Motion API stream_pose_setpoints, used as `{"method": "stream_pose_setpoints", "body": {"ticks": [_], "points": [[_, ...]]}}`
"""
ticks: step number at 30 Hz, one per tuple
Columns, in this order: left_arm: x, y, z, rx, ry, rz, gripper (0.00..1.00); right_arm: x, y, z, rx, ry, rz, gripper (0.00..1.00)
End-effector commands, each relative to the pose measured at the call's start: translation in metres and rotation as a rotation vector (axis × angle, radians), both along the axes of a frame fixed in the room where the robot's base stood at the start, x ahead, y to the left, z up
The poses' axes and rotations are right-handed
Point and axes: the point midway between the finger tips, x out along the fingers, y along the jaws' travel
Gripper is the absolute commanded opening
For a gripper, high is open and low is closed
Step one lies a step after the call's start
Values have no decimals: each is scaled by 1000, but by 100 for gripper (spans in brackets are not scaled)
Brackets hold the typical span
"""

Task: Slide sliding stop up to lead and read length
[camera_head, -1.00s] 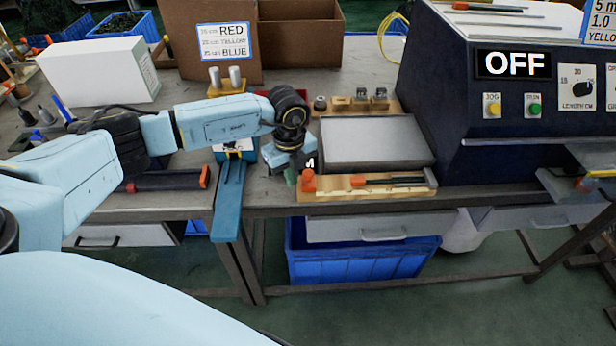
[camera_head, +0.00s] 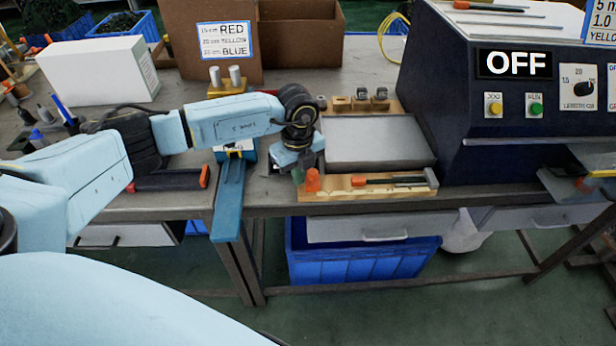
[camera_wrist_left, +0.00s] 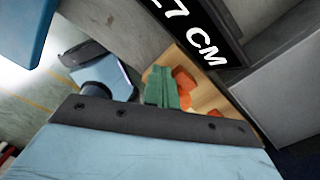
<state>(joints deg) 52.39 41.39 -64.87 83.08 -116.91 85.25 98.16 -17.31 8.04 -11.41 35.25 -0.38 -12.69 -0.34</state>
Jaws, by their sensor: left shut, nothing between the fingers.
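The wooden gauge board (camera_head: 335,194) lies along the bench's front edge. The orange sliding stop (camera_head: 312,180) stands near its left end. My left gripper (camera_head: 298,176) is shut and empty, just left of the stop. In the left wrist view its green fingertips (camera_wrist_left: 160,88) are close beside the orange stop (camera_wrist_left: 184,84); I cannot tell whether they touch. A black readout (camera_wrist_left: 192,28) there ends in "7 CM", its start cut off. My right gripper is not in view.
A grey flat plate (camera_head: 375,140) lies behind the board, with a wooden block holder (camera_head: 350,104) beyond it. The dark machine (camera_head: 450,110) showing OFF is at right. A blue fixture (camera_head: 230,190) stands left of the gripper. Blue bins (camera_head: 350,262) are below.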

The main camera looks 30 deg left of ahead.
Motion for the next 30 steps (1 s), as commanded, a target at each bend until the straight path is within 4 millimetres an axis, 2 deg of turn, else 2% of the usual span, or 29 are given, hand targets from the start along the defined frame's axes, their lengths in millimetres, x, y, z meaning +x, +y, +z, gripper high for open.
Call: {"method": "stream_pose_setpoints", "body": {"ticks": [24,30], "points": [[16,-26,-3,-1,-2,-1,0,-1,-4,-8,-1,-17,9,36],[19,-32,-2,-2,-1,-1,0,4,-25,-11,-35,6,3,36]]}}
